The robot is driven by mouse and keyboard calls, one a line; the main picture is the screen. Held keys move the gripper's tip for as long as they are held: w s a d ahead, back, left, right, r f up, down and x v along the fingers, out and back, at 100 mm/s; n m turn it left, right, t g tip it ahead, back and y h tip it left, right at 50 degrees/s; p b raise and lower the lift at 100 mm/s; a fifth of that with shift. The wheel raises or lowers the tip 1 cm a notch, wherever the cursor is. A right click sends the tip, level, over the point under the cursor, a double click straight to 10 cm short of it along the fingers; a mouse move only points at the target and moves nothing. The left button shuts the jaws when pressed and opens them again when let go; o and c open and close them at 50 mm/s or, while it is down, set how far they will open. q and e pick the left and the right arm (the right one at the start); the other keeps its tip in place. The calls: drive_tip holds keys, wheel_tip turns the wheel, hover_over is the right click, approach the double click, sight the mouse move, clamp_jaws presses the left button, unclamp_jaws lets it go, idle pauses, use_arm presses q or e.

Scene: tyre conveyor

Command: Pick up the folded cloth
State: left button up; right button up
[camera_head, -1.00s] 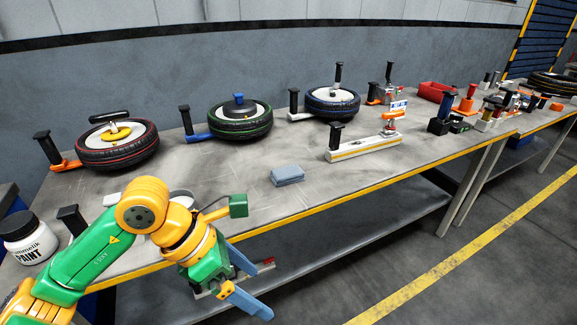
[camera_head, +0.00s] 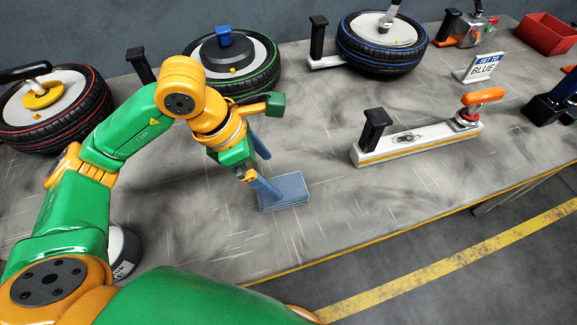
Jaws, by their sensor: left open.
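The folded cloth (camera_head: 290,192) is a small blue-grey rectangular stack lying flat on the grey worktable (camera_head: 200,225), near the middle of the view. My left gripper (camera_head: 272,174) is open, with its two blue-grey fingers at the cloth's left and upper-left side. The lower finger overlaps the cloth's left edge in the view; I cannot tell whether it touches. The upper finger is just above and left of the cloth. Nothing is held between the fingers. My right gripper is not in view.
Three wheels stand along the back: red-striped (camera_head: 50,108), green-striped (camera_head: 235,68) and blue-striped (camera_head: 382,42). A white fixture with a black handle (camera_head: 415,138) lies right of the cloth. A "set to blue" sign (camera_head: 481,68) and red bin (camera_head: 548,34) stand farther right. The table's yellow front edge (camera_head: 400,225) is below.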

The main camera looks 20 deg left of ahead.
sight(279, 188)
use_arm(q)
drive_tip(key=shift+s+d+f+p, duration=0.3)
drive_tip(key=shift+d+f+p, duration=0.05)
drive_tip(key=shift+f, duration=0.2)
drive_tip(key=shift+s+d+f+p, duration=0.25)
drive_tip(key=shift+d+f+p, duration=0.1)
drive_tip(key=shift+f, duration=0.2)
drive_tip(key=x, duration=0.2)
drive_tip(key=shift+w+f, duration=0.4)
drive_tip(key=shift+w, duration=0.15)
drive_tip(key=shift+s, duration=0.1)
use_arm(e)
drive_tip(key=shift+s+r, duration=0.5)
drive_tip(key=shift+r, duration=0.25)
use_arm(q)
drive_tip(key=shift+s, duration=0.1)
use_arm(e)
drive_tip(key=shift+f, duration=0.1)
use_arm(q)
drive_tip(key=shift+f+b, duration=0.15)
drive_tip(key=shift+b, duration=0.4)
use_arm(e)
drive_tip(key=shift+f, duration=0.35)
